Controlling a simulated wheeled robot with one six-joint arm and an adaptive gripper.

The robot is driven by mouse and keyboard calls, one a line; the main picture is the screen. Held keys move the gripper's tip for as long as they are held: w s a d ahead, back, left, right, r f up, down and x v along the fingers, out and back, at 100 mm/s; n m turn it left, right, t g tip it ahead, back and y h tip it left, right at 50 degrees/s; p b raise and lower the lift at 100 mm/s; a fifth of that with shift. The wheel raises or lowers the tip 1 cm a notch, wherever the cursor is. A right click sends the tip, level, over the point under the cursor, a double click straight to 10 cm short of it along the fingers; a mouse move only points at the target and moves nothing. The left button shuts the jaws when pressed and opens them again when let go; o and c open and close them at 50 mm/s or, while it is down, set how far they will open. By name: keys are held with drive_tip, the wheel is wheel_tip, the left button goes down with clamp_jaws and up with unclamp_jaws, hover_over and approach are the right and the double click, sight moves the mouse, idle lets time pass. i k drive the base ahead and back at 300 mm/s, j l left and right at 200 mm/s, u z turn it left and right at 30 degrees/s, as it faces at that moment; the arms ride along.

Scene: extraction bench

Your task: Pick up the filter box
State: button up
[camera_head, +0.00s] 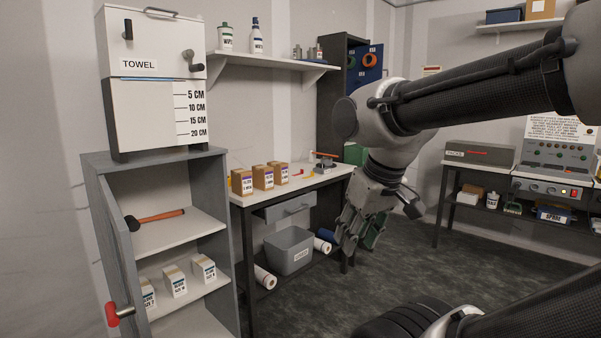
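The label print is too small to read surely, so I cannot tell which is the filter box. My gripper (347,243) hangs pointing down, right of the bench's front edge and apart from the boxes. Its fingers overlap in this view, and I cannot tell how far apart they are. I see nothing clearly held.
An open grey cabinet (219,200) stands left, with a hammer (155,218) and three small white boxes (174,281) on its shelves. A grey bin (288,251) and paper rolls (265,278) lie under the bench. A wall shelf (270,62) hangs above. The floor right is clear.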

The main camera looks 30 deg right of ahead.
sight(280, 168)
drive_tip(key=i+l, duration=0.2)
drive_tip(key=l, duration=0.2)
drive_tip(key=i+l, duration=0.2)
drive_tip(key=l, duration=0.2)
drive_tip(key=i+l, duration=0.15)
drive_tip(key=l, duration=0.25)
drive_tip(key=i+l, duration=0.2)
drive_tip(key=l, duration=0.2)
drive_tip(key=i+l, duration=0.15)
drive_tip(key=i, duration=0.3)
drive_tip(key=i+l, duration=0.15)
drive_tip(key=i, duration=0.3)
drive_tip(key=i+l, duration=0.2)
drive_tip(key=i, duration=0.3)
drive_tip(key=i+l, duration=0.15)
drive_tip(key=i, duration=0.3)
